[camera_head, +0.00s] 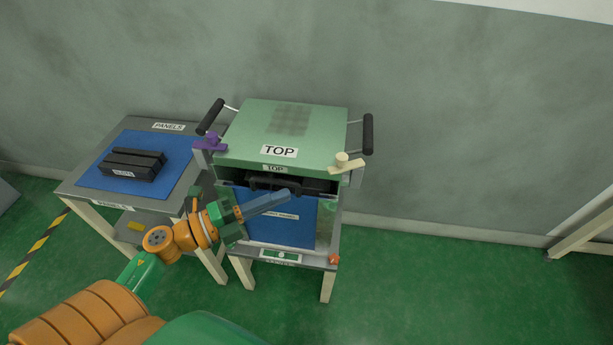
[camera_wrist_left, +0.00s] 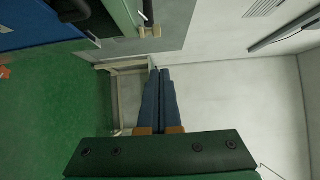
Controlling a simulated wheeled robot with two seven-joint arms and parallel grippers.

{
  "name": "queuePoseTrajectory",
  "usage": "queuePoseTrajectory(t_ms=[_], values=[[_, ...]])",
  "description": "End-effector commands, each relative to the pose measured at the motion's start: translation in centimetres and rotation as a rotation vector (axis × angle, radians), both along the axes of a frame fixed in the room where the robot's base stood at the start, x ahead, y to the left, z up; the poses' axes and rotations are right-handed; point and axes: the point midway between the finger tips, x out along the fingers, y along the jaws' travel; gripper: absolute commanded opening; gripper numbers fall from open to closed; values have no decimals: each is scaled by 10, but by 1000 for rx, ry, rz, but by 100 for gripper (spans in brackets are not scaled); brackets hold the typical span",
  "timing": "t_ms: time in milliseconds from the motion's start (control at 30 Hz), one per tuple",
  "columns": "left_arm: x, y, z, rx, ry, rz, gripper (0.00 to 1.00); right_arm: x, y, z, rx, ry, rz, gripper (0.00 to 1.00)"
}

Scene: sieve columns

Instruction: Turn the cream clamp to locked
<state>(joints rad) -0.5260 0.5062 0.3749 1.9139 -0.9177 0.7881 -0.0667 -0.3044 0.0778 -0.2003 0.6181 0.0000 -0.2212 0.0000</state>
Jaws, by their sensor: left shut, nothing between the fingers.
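The cream clamp (camera_head: 345,163) sits at the front right corner of the pale green box top (camera_head: 252,120). It has a round knob and a flat bar slanting up to the right. It also shows in the left wrist view (camera_wrist_left: 150,32), near the top. My left gripper (camera_head: 286,194) is shut and empty in front of the box, below and left of the cream clamp and apart from it. Its blue fingers (camera_wrist_left: 159,72) lie together in the left wrist view. My right gripper is not in view.
A purple clamp (camera_head: 211,144) sits at the top's front left corner. Black handles stick out at the left (camera_head: 210,117) and right (camera_head: 368,134). A dark slot holds a black part (camera_head: 275,181) below the top. A side table (camera_head: 82,184) stands left. Right of the box is open floor.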

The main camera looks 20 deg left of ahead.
Motion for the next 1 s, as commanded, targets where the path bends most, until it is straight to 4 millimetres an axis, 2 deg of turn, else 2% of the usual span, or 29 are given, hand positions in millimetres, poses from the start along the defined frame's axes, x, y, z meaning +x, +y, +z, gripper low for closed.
queuePoseTrajectory(t_ms=[100,433,600,700,1000], values=[[17,-13,6,-5,-3,-2,0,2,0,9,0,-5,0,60],[74,-58,6,-8,1,-3,0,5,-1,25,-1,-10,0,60],[101,-53,3,-6,2,-2,0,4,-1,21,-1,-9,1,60],[109,-52,2,-7,4,-2,0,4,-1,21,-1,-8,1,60],[112,-52,2,-7,5,-4,0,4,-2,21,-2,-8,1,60]])
